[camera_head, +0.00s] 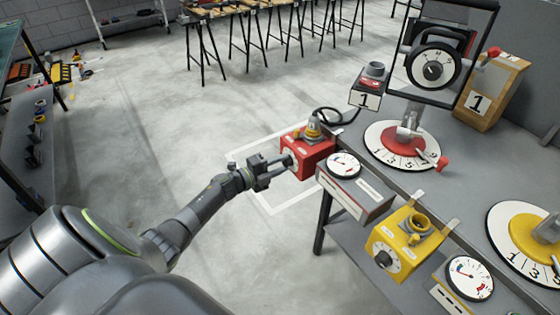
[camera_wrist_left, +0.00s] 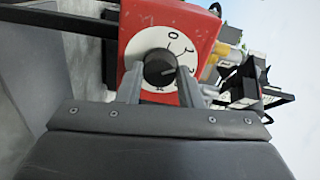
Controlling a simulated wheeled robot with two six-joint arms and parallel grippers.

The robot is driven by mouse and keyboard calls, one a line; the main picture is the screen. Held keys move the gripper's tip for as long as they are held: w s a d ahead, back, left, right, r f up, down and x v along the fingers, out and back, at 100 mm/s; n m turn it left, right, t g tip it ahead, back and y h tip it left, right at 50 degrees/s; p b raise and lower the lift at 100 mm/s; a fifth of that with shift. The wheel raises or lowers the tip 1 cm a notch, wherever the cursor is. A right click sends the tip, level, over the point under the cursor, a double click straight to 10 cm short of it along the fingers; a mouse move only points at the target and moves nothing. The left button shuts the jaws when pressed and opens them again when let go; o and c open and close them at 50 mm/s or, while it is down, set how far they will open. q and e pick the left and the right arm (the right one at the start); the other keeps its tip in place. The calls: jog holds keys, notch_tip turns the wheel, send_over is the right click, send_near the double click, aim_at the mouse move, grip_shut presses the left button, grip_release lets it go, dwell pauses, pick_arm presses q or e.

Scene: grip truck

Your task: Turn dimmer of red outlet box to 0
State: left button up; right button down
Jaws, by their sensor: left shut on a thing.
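The red outlet box (camera_head: 312,155) hangs at the left edge of the grey table in the head view, with a yellow fitting on its top. Its front carries a white dial and a black dimmer knob, seen close in the left wrist view on the red box (camera_wrist_left: 207,30). My left gripper (camera_head: 282,163) reaches the box front from the left. In the left wrist view its two fingers lie on either side of the black knob (camera_wrist_left: 160,70), shut on it. A light mark on the knob points to the right. My right gripper is not in view.
A meter box (camera_head: 352,190) stands right beside the red box. A yellow outlet box (camera_head: 402,243) and another meter (camera_head: 468,278) are nearer on the table edge. A red-handled dial (camera_head: 403,146) stands behind. The floor (camera_head: 150,130) left of the table is clear.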

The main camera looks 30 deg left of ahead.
pick_arm(q)
jog(key=n+p, duration=0.1)
jog(key=n, duration=0.3)
jog(key=shift+r+p, duration=0.1)
jog(key=shift+p, duration=0.2)
jog(key=n+p, duration=0.1)
jog(key=n, duration=0.4)
jog(key=shift+h, duration=0.3)
jog(key=o, duration=1)
jog(key=shift+a, duration=0.1)
jog(key=v, duration=1.1)
jog(key=b+v, duration=0.1)
jog(key=v, duration=0.5)
jog(key=shift+s+f, duration=0.2)
jog(key=shift+f, duration=0.15)
